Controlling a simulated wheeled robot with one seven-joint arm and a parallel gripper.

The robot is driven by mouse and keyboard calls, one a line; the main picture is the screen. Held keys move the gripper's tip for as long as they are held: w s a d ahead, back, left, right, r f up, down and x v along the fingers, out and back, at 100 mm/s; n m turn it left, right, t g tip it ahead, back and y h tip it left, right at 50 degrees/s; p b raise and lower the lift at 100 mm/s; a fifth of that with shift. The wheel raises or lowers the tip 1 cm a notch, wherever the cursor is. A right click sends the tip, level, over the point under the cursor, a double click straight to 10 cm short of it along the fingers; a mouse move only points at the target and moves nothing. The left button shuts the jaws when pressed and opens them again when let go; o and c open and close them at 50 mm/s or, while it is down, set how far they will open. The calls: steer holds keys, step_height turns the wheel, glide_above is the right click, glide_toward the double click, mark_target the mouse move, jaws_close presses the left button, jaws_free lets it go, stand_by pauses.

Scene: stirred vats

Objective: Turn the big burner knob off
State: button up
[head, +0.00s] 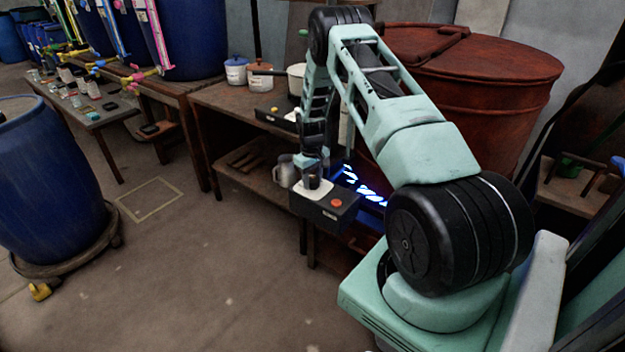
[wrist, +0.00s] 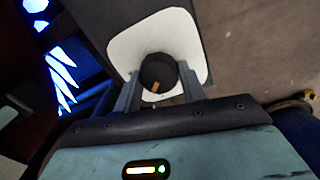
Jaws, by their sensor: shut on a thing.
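The big burner knob (wrist: 157,69) is a round black knob with an orange mark, set on a white plate (wrist: 195,45) of a dark control box. In the wrist view my gripper (wrist: 159,80) has one finger on each side of the knob and is shut on it. The orange mark points down towards my palm, slightly left. In the head view the control box (head: 325,211) has a red button on it, and my gripper (head: 312,178) comes down on its left part, largely hiding the knob. Blue flames (head: 365,186) are lit beside the box; they also show in the wrist view (wrist: 62,75).
A large rust-red vat (head: 490,85) stands behind my arm. A wooden bench (head: 215,100) with lidded pots is to the left of my arm, with a metal jug (head: 286,171) on its lower level. A blue barrel (head: 50,180) stands far left. The floor between is open.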

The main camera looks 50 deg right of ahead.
mark_target(311, 178)
steer(key=m, duration=0.4)
steer(key=shift+m, duration=0.3)
steer(key=shift+d+m, duration=0.1)
steer(key=shift+m, duration=1.9)
steer(key=o, duration=1)
steer(key=shift+c, duration=0.2)
steer(key=shift+r, duration=0.1)
step_height(311, 178, up, 17)
steer(key=shift+w+a+r, duration=0.15)
steer(key=shift+w+a, duration=0.05)
steer(key=shift+w, duration=0.05)
